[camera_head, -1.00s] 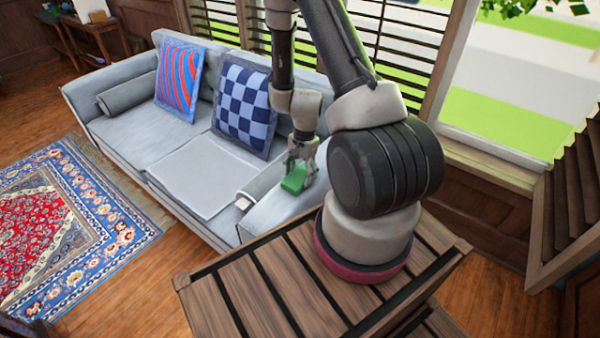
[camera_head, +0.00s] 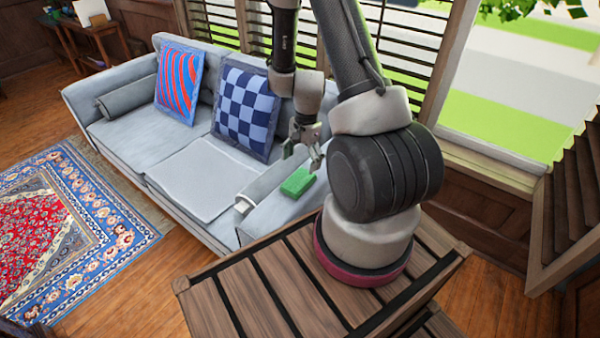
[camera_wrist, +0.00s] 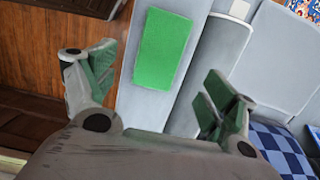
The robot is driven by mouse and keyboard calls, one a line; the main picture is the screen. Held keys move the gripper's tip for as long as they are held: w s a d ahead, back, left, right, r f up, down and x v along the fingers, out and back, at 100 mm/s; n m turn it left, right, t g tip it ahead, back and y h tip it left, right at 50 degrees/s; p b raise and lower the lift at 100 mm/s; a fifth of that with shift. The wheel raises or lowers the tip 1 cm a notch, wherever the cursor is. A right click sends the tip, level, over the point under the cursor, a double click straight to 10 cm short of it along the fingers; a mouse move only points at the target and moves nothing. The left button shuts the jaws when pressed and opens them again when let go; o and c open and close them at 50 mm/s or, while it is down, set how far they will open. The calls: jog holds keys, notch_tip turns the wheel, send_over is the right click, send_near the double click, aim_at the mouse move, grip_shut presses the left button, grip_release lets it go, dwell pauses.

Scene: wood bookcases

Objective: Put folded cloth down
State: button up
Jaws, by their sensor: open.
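The folded cloth is a small green block-like rectangle (camera_head: 297,183) lying on the light grey armrest (camera_head: 262,221) at the sofa's near end. In the wrist view the cloth (camera_wrist: 163,49) lies flat beyond the fingertips, between the two fingers in the picture and apart from both. My gripper (camera_head: 302,152) is open and empty, just above and behind the cloth in the head view. Its two spread fingers also show in the wrist view (camera_wrist: 155,88).
A grey bolster (camera_head: 268,180) lies along the inner side of the armrest. A checkered blue pillow (camera_head: 245,108) and a red-blue striped pillow (camera_head: 179,78) lean on the sofa back. A slatted wooden top (camera_head: 262,290) is in front. A patterned rug (camera_head: 75,225) covers the floor at left.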

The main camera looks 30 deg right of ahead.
notch_tip(320, 180, up, 6)
notch_tip(320, 180, up, 12)
jog(key=n+t, duration=0.1)
jog(key=n, duration=0.3)
send_over(303, 175)
jog(key=a, duration=0.2)
jog(key=s+a+r+n+t, duration=0.1)
jog(key=s+a+r+n, duration=0.2)
jog(key=r, duration=0.5)
jog(key=s+r+n+t+h, duration=0.1)
jog(key=s+r+n+t, duration=0.1)
jog(key=s+r+n, duration=0.5)
jog(key=s+r, duration=0.4)
jog(key=s, duration=0.3)
jog(key=shift+s+r+t+h, duration=0.15)
jog(key=shift+r+t+h, duration=0.15)
jog(key=shift+r+t, duration=0.1)
jog(key=shift+o, duration=0.5)
